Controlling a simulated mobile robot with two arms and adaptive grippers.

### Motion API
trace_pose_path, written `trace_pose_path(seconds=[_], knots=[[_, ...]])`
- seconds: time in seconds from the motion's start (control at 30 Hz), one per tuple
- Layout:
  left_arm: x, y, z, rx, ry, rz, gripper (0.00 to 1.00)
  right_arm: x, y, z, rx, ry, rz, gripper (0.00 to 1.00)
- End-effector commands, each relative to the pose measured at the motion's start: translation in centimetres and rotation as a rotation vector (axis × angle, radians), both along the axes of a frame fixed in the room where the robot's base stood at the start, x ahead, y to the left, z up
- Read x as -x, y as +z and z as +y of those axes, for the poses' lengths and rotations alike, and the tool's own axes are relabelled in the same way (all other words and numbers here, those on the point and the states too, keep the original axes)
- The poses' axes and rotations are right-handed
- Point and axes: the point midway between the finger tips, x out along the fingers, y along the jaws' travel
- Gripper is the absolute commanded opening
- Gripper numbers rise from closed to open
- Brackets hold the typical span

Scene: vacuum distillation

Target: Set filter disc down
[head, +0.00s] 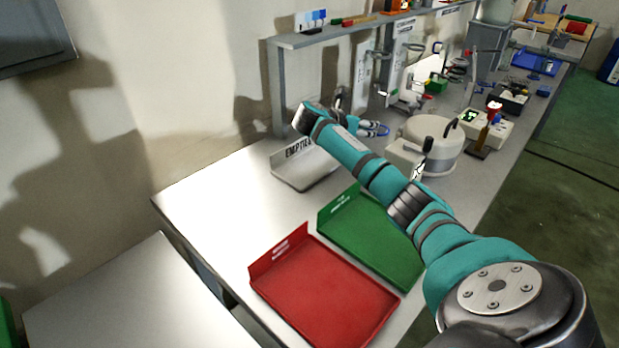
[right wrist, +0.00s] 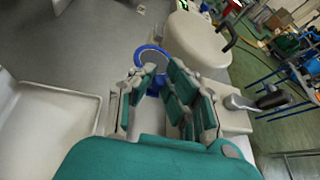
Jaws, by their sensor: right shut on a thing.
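My right gripper (head: 362,126) is beyond the "EMPTIED" tray, above the bench and left of the round white apparatus. Its fingers (right wrist: 160,85) are shut on the filter disc, seen as a blue ring (right wrist: 150,49) at the fingertips in the right wrist view. A little blue of the disc (head: 384,129) also shows in the head view. The fingers hide part of the disc, and I cannot tell whether it touches the bench. My left gripper is not in view.
The white "EMPTIED" tray (head: 305,180) lies near the wall. A red tray (head: 325,295) and green tray (head: 375,240) are empty in front. The round white apparatus (head: 432,140) stands right of the gripper. A shelf (head: 310,38) runs along the wall.

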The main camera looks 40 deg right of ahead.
Motion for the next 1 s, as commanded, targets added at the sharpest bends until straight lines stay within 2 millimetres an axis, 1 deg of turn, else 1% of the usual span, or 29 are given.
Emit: trace_pose_path(seconds=[0.03, 0.1, 0.23, 0.33, 0.43, 0.6, 0.8, 0.93, 1.0], knots=[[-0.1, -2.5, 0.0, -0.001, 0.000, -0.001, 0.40, 0.0, -2.7, 0.0, 0.000, 0.000, 0.001, 0.00], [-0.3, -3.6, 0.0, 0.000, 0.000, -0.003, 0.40, 0.0, -3.9, 0.0, 0.000, 0.000, 0.001, 0.00], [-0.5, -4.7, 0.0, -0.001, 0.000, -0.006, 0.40, 0.0, -5.2, 0.0, 0.000, 0.001, 0.002, 0.00], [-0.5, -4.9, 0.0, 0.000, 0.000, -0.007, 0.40, -0.2, -5.6, 0.2, -0.001, 0.001, 0.003, 0.00], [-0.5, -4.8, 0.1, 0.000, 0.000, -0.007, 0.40, -1.0, -5.7, 1.1, -0.003, 0.002, 0.003, 0.00], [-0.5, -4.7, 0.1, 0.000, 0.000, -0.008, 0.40, -4.0, -6.0, 4.3, -0.006, 0.004, 0.003, 0.00], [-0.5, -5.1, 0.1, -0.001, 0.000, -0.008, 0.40, -7.6, -6.6, 8.3, -0.004, 0.003, 0.005, 0.00], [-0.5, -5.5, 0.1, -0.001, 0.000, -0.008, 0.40, -9.5, -6.8, 10.3, -0.003, 0.003, 0.004, 0.00], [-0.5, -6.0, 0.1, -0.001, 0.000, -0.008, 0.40, -10.1, -7.1, 10.8, -0.003, 0.001, 0.005, 0.00]])
